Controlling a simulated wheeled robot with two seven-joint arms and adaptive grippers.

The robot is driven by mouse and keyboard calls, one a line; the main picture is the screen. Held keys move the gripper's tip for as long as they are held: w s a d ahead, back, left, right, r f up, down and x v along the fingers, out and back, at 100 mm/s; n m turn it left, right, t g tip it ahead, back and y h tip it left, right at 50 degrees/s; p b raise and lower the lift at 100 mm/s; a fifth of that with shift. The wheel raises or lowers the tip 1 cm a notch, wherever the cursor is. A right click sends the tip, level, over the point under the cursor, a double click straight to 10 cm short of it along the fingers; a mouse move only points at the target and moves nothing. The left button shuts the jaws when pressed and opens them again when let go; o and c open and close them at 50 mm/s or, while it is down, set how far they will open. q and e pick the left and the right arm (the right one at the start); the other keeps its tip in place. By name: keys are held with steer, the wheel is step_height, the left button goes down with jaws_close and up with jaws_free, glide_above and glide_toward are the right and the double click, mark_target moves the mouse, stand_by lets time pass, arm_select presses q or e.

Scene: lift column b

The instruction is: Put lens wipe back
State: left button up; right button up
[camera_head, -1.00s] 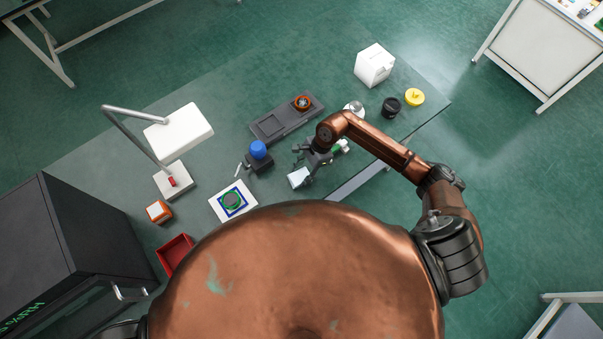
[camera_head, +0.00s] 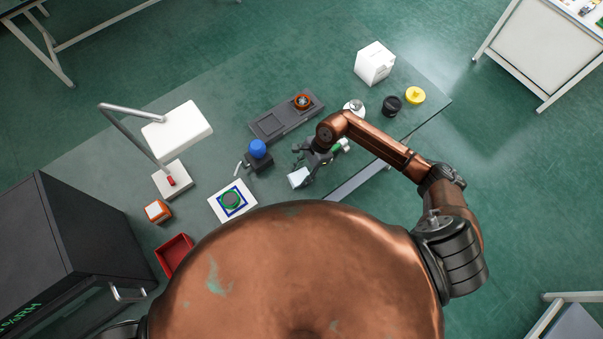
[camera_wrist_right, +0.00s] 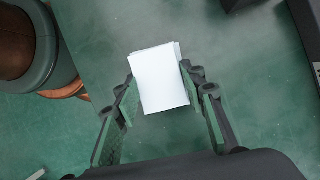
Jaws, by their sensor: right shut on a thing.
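The lens wipe (camera_head: 299,178) looks like a small white folded sheet at the front of the glass-like table. It also shows in the right wrist view (camera_wrist_right: 160,78), between the two green-padded fingers. My right gripper (camera_head: 304,168) is shut on it; in the wrist view the gripper (camera_wrist_right: 163,95) has a finger at each side of the sheet. I cannot tell whether the sheet touches the table. My left gripper is not in view.
A white box (camera_head: 374,64) stands at the back right, near a black knob (camera_head: 391,106) and a yellow one (camera_head: 415,96).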

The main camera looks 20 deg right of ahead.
steer(key=shift+f, duration=0.2)
stand_by(0.5)
steer(key=o, duration=0.9)
steer(key=shift+c, duration=0.2)
steer(key=shift+r, duration=0.1)
steer(key=shift+r+p, duration=1.1)
steer(key=shift+r, duration=1.85)
